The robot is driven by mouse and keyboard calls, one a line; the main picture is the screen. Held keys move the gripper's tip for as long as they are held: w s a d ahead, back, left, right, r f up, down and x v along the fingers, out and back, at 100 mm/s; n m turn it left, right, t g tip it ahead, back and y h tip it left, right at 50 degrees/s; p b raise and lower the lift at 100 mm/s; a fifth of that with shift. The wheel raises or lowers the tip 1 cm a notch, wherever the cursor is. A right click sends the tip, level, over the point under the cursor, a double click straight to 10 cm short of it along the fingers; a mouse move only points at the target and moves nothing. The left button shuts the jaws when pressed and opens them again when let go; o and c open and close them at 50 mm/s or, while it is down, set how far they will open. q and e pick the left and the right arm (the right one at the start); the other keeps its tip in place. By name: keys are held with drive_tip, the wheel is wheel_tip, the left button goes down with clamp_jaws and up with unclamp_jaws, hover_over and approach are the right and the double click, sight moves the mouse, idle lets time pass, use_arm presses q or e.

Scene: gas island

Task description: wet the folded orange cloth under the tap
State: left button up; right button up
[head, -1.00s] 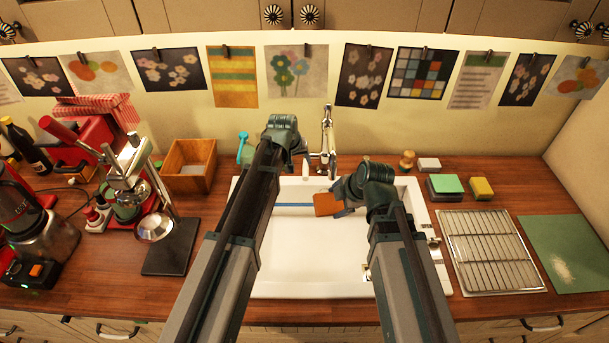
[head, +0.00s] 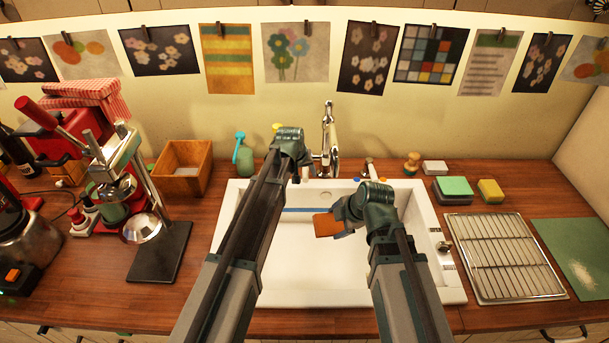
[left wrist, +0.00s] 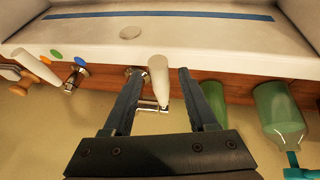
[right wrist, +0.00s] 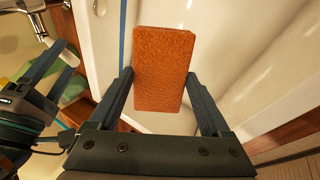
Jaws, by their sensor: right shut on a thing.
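The folded orange cloth (head: 327,224) is gripped by my right gripper (head: 345,215), above the white sink. In the right wrist view the cloth (right wrist: 163,70) stands out between the two fingers. The chrome tap (head: 329,140) rises behind the sink; no water stream shows. My left gripper (head: 294,155) is at the left side of the tap. In the left wrist view, its fingers (left wrist: 158,72) are open on either side of a white tap lever (left wrist: 159,85); I cannot tell whether they touch it. The left fingertips are mostly hidden in the head view.
The sink (head: 280,280) has a blue strip (head: 297,210) across its back. A green bottle (head: 244,158) stands left of the tap. A second white lever (head: 371,168) is on the right. Sponges (head: 490,190) and a wire rack (head: 503,255) lie to the right.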

use_arm(q)
clamp_jaws()
idle(1.2)
drive_tip(key=shift+r, duration=0.1)
